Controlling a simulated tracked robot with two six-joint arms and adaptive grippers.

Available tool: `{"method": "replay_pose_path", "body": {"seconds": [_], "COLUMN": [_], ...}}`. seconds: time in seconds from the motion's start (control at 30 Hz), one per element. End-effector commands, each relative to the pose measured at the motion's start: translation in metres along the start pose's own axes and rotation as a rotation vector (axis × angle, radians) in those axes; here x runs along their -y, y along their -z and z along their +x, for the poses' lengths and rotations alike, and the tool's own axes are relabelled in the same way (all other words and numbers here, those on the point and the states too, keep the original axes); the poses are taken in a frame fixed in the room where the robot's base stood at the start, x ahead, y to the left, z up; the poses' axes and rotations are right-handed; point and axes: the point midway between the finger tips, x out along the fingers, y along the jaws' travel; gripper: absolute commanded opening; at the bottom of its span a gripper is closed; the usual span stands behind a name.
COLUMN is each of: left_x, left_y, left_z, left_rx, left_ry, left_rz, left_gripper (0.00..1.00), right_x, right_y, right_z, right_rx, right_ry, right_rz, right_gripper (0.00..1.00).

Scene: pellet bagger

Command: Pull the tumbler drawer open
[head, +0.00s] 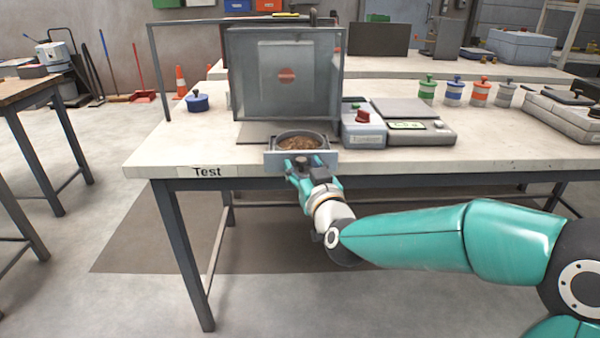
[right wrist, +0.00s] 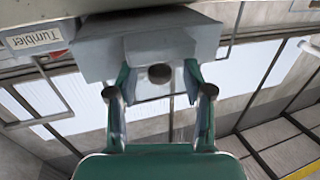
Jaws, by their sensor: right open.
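The tumbler (head: 285,75) is a grey see-through box with a red round mark, standing on the Test table. Its drawer (head: 273,160) stands out in front of the box, at the table's front edge. A round pan of brown pellets (head: 301,142) shows in it. My right gripper (head: 311,172) is at the drawer front. In the right wrist view its open fingers stand on either side of a dark round knob (right wrist: 160,73) on the drawer front (right wrist: 190,45), with gaps between them and the knob. A Tumbler label (right wrist: 35,39) shows upside down. My left gripper is not in view.
Right of the tumbler stand a small box with a red knob (head: 363,117) and a scale with a green display (head: 407,125). Several coloured jars (head: 454,90) stand behind. A blue-lidded pot (head: 197,101) is at the left. The table's front left is clear.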

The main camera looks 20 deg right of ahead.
Motion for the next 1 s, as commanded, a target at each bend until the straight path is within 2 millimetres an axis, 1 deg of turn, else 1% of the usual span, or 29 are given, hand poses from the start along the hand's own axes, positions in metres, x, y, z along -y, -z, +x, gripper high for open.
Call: {"method": "replay_pose_path", "body": {"seconds": [0.17, 0.27, 0.5, 0.6, 0.7, 0.83, 1.0], "left_x": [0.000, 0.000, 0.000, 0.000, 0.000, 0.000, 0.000], "left_y": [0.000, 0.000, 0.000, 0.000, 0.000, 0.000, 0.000], "left_z": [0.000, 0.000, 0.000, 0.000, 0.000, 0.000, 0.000], "left_rx": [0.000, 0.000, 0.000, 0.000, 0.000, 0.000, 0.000], "left_ry": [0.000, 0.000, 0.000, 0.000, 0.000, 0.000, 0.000], "left_rz": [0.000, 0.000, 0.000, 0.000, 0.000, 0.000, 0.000], "left_gripper": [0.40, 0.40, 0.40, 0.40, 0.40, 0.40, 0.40], "right_x": [0.000, 0.001, 0.001, 0.001, 0.001, 0.001, 0.001], "right_y": [0.001, 0.001, 0.001, 0.000, 0.000, -0.001, -0.001], "right_z": [-0.013, -0.028, -0.077, -0.094, -0.106, -0.115, -0.116], "right_rx": [-0.002, -0.002, -0.003, -0.001, -0.001, 0.000, 0.000], "right_ry": [0.000, 0.002, 0.002, 0.002, 0.002, 0.000, 0.000], "right_rz": [0.000, 0.000, 0.000, 0.001, 0.001, 0.001, 0.000], "right_gripper": [0.51, 0.51, 0.51, 0.51, 0.51, 0.51, 0.51]}}
